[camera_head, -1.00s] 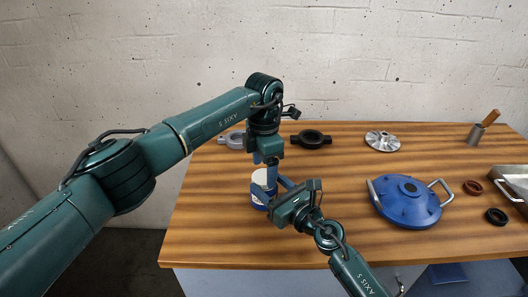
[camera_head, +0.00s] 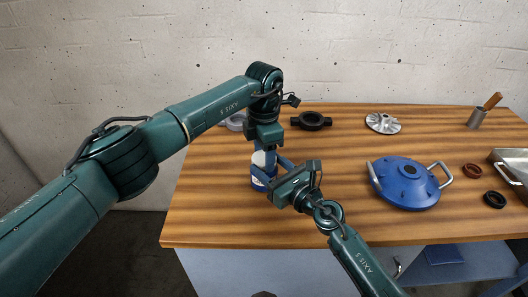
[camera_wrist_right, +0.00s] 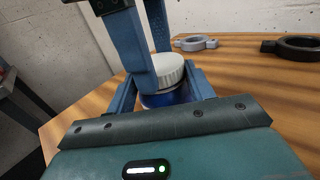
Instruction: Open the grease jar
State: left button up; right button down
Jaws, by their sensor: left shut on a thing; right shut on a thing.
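The grease jar (camera_head: 257,184) stands on the wooden table left of the middle, with a blue body and a pale label. Its ribbed white lid (camera_wrist_right: 170,72) sits over the blue body (camera_wrist_right: 168,98) in the right wrist view. My left gripper (camera_head: 265,164) reaches down from above and is shut on the lid, one finger on its near side. My right gripper (camera_head: 271,179) comes in from the front right and is shut on the jar's body. The fingers hide much of the jar, and I cannot tell whether the lid is loose.
A grey ring part (camera_head: 236,122) and a black ring part (camera_head: 311,121) lie behind. The front left tabletop is clear.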

pick_arm(q)
jog(key=shift+c, duration=0.4)
jog(key=n, duration=0.5)
jog(key=shift+s+n, duration=0.1)
jog(key=shift+n, duration=0.3)
dwell(0.4)
jog(key=o, duration=1.1)
jog(key=shift+c, duration=0.2)
